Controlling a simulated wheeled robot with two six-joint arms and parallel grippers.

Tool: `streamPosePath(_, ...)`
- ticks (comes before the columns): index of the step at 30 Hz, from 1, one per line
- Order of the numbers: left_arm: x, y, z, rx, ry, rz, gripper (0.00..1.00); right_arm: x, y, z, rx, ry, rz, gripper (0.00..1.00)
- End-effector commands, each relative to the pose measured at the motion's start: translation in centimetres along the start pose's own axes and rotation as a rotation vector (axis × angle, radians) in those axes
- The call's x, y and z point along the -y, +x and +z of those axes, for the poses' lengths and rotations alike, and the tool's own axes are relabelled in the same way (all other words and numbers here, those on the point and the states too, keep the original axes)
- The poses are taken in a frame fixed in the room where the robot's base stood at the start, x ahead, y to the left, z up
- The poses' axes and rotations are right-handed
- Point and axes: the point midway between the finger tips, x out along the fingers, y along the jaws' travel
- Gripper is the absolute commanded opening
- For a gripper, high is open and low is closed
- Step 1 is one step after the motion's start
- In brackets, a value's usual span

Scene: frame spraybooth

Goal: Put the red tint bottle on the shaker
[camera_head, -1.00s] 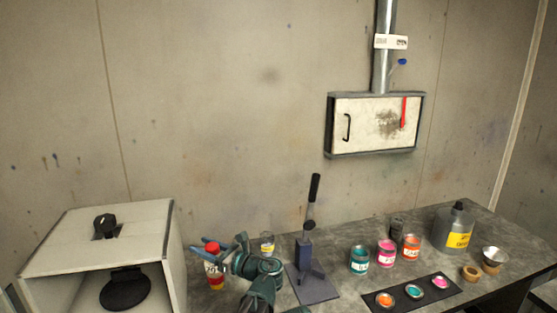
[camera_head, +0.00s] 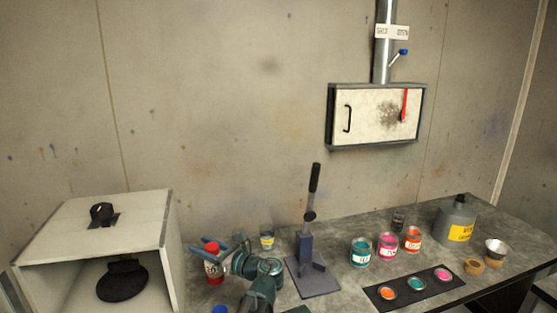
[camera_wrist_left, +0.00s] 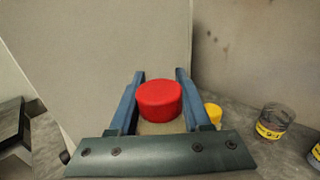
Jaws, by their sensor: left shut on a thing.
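The red tint bottle has a red cap (camera_head: 211,247) and a label on its body (camera_head: 214,270). It stands upright on or just over the bench, right of the white cabinet. My left gripper (camera_head: 212,252) is shut on it; in the left wrist view the red cap (camera_wrist_left: 158,97) sits between the two blue fingers. The bottle's base is hard to make out. The shaker appears to be the white open-front cabinet (camera_head: 150,207) at the left, with a black knob (camera_head: 102,212) on top and a black round pad (camera_head: 122,281) inside. My right gripper is not in view.
A yellow-labelled jar (camera_head: 267,240) stands close behind my gripper. A lever press (camera_head: 305,248) stands to its right. Further right are paint cans (camera_head: 388,246), a dark mat (camera_head: 372,291) with paint cups, and a grey jug (camera_head: 458,222). A blue cap (camera_head: 219,310) shows at the bottom edge.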

Motion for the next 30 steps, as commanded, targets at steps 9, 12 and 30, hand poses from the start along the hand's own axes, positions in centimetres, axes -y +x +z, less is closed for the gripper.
streamPosePath(9, 0.0, 0.0, 0.2, 0.001, 0.000, 0.000, 0.00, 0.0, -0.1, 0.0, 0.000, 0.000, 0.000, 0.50)
streamPosePath(12, 0.0, 0.0, 0.8, 0.001, 0.000, 0.000, 0.00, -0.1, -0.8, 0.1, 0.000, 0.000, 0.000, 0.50)
streamPosePath(30, 0.0, 0.0, 7.0, 0.001, 0.000, 0.000, 0.00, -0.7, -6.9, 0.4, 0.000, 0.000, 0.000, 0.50)
